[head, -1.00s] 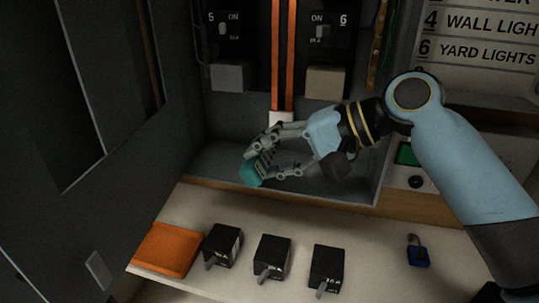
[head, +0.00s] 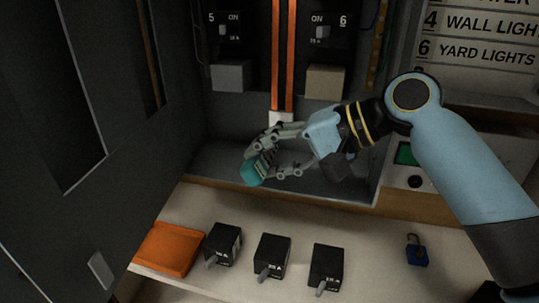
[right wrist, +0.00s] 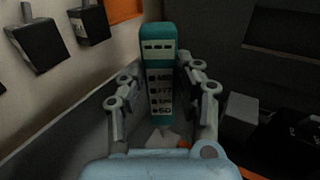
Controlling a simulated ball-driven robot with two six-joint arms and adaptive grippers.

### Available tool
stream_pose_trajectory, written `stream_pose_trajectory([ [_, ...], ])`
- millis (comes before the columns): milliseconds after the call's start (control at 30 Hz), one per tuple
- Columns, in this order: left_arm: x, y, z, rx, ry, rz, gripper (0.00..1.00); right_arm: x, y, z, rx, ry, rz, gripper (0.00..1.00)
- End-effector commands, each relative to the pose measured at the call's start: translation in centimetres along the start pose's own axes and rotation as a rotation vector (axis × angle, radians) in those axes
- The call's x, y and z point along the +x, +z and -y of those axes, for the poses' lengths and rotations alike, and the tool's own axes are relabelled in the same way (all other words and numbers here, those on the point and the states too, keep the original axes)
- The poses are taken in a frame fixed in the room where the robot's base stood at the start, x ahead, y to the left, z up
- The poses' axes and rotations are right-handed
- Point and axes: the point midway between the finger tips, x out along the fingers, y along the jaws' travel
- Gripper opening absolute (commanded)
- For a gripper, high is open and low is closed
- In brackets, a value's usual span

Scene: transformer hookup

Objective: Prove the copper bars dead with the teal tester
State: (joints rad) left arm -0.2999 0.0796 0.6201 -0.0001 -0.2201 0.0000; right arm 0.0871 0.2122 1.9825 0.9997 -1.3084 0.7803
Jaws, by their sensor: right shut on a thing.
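The teal tester (head: 253,171) is in my right gripper (head: 270,158), which is shut on it in front of the panel's lower part. In the right wrist view the tester (right wrist: 158,72) stands lengthwise between the two fingers (right wrist: 160,100), its labelled face toward the camera. The orange-coated copper bars (head: 283,60) run upright in the panel's middle and end in a white block (head: 281,119) just above the gripper. My left gripper is not in view.
Breakers 5 (head: 229,30) and 6 (head: 322,32) flank the bars. On the shelf (head: 200,200) are an orange case (head: 167,250), three loose black breakers (head: 271,257) and a blue padlock (head: 416,250). The dark door (head: 95,130) stands open at left.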

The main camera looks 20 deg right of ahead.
Motion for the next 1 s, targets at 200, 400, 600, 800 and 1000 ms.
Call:
stream_pose_trajectory([
  [200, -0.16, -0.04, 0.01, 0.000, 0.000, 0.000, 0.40, 0.01, -0.04, -0.07, 0.002, 0.001, 0.000, 0.01],
  [400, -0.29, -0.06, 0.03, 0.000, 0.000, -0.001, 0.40, 0.01, -0.06, -0.08, 0.002, 0.001, 0.000, 0.01],
  [600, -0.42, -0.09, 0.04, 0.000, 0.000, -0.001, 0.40, 0.01, -0.07, -0.09, 0.002, 0.002, 0.000, 0.01],
  [800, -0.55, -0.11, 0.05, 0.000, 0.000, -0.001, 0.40, 0.01, -0.08, -0.10, 0.002, 0.002, 0.000, 0.01],
  [1000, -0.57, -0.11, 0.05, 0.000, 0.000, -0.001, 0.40, 0.03, -0.09, -0.13, 0.002, 0.002, 0.000, 0.01],
])
